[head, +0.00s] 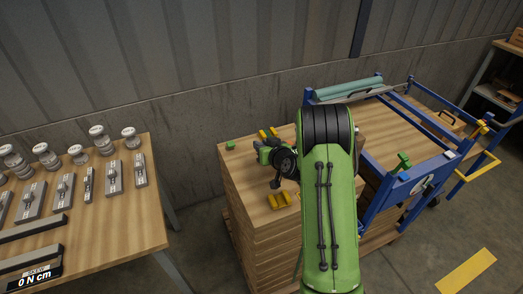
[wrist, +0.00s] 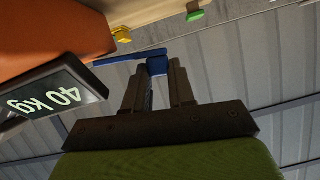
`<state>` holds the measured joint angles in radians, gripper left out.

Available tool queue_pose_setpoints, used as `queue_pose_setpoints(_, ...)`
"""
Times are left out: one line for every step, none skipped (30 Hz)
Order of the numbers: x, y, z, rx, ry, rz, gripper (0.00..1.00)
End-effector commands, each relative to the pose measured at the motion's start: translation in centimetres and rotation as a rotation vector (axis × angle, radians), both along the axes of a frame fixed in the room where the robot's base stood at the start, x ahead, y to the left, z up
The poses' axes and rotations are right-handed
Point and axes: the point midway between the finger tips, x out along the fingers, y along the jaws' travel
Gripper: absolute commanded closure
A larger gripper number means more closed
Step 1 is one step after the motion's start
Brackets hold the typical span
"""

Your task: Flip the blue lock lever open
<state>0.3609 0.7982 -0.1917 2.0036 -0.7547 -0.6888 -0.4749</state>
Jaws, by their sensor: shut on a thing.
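The blue lock lever (wrist: 128,56) shows in the wrist view as a thin bar running left from a thicker blue block. My gripper (wrist: 158,68) has its two dark fingers on either side of that block and is shut on it. The lever's bar reaches out to the left of the fingers, towards an orange body. In the head view my green arm covers the middle, and I cannot make out the lever or the fingertips there.
In the wrist view an orange body (wrist: 50,30) and a "40 kg" sign (wrist: 45,103) are close on the left. A yellow knob (wrist: 122,34) and green knob (wrist: 195,15) sit above. The head view shows a wooden stack (head: 245,185), blue cart frame (head: 385,195) and left table (head: 110,225).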

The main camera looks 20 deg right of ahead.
Motion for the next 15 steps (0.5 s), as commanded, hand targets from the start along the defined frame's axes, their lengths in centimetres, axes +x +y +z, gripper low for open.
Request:
queue_pose_setpoints(0.0,-0.3,-0.1,0.033,-0.006,-0.003,1.0)
queue_pose_setpoints(0.0,-0.5,0.0,0.056,-0.005,-0.003,1.0)
queue_pose_setpoints(0.0,-0.6,0.2,0.09,-0.007,-0.003,1.0)
queue_pose_setpoints(0.0,-0.8,0.3,0.117,-0.007,-0.003,1.0)
queue_pose_setpoints(0.0,-0.9,0.4,0.144,-0.006,-0.002,1.0)
queue_pose_setpoints(0.0,-1.1,0.6,0.181,-0.006,-0.003,1.0)
queue_pose_setpoints(0.0,-1.3,0.8,0.209,-0.007,-0.004,1.0)
queue_pose_setpoints(0.0,-1.4,0.9,0.239,-0.007,-0.004,1.0)
queue_pose_setpoints(0.0,-1.6,1.1,0.278,-0.007,-0.003,1.0)
queue_pose_setpoints(0.0,-1.8,1.2,0.305,-0.007,-0.003,1.0)
queue_pose_setpoints(0.0,-2.0,1.3,0.335,-0.007,-0.003,1.0)
queue_pose_setpoints(0.0,-2.2,1.5,0.373,-0.006,-0.002,1.0)
queue_pose_setpoints(0.0,-2.4,1.6,0.402,-0.007,-0.004,1.0)
queue_pose_setpoints(0.0,-2.5,1.7,0.43,-0.006,-0.002,1.0)
queue_pose_setpoints(0.0,-2.8,1.9,0.468,-0.006,-0.004,1.0)
